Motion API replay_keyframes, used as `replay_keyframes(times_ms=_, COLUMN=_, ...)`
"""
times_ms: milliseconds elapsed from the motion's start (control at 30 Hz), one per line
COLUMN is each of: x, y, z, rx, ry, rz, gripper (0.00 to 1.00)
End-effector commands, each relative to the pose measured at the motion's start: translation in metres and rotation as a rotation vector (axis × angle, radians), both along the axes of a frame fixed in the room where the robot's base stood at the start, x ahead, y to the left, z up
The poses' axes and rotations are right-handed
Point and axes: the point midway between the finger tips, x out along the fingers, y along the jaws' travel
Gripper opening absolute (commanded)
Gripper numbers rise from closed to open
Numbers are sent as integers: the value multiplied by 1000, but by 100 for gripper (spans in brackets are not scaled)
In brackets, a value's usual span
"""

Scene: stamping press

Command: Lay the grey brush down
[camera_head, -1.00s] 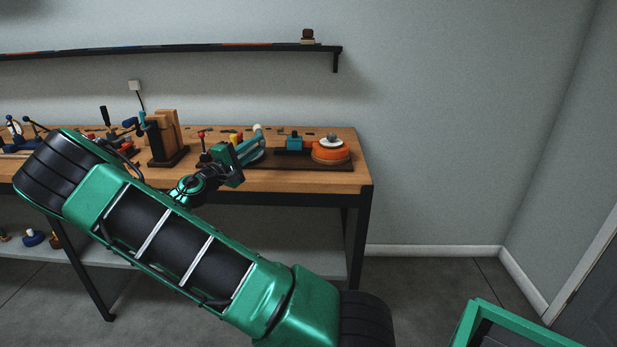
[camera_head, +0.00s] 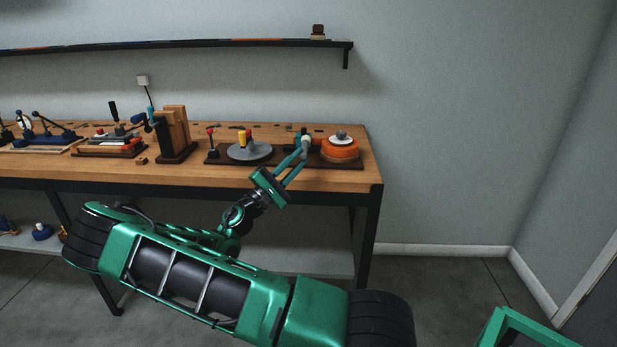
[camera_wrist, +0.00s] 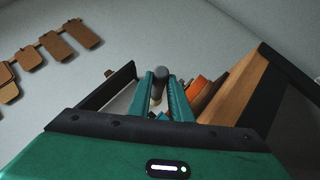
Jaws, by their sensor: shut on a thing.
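My gripper (camera_head: 300,152) reaches over the right part of the workbench, beside the orange round unit. It is shut on the grey brush (camera_head: 305,140), a small piece with a pale part and a dark end at the fingertips. In the wrist view the brush (camera_wrist: 159,80) is a grey rounded cylinder between the two teal fingers (camera_wrist: 161,101). Its lower part is partly hidden by the fingers. I cannot tell whether it touches the surface below.
The orange round unit (camera_head: 340,151) with a pale top stands just right of my gripper. A grey disc (camera_head: 249,153) with yellow and red pieces is to the left. A wooden block stand (camera_head: 175,130) is farther left. The bench front edge (camera_head: 330,181) is mostly clear.

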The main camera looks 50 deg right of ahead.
Motion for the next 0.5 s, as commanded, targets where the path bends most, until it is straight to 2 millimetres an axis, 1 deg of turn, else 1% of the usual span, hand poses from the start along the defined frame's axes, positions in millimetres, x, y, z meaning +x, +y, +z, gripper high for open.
replay_keyframes(times_ms=33, x=-5, y=-9, z=-6, rx=0, ry=3, rz=-4, gripper=0)
replay_keyframes(times_ms=100, x=-10, y=-18, z=-12, rx=0, ry=3, rz=-4, gripper=0)
replay_keyframes(times_ms=200, x=-13, y=-27, z=-19, rx=1, ry=2, rz=-1, gripper=0)
replay_keyframes(times_ms=367, x=-15, y=-32, z=-24, rx=1, ry=0, rz=0, gripper=0)
replay_keyframes(times_ms=500, x=-15, y=-32, z=-38, rx=0, ry=2, rz=2, gripper=0)
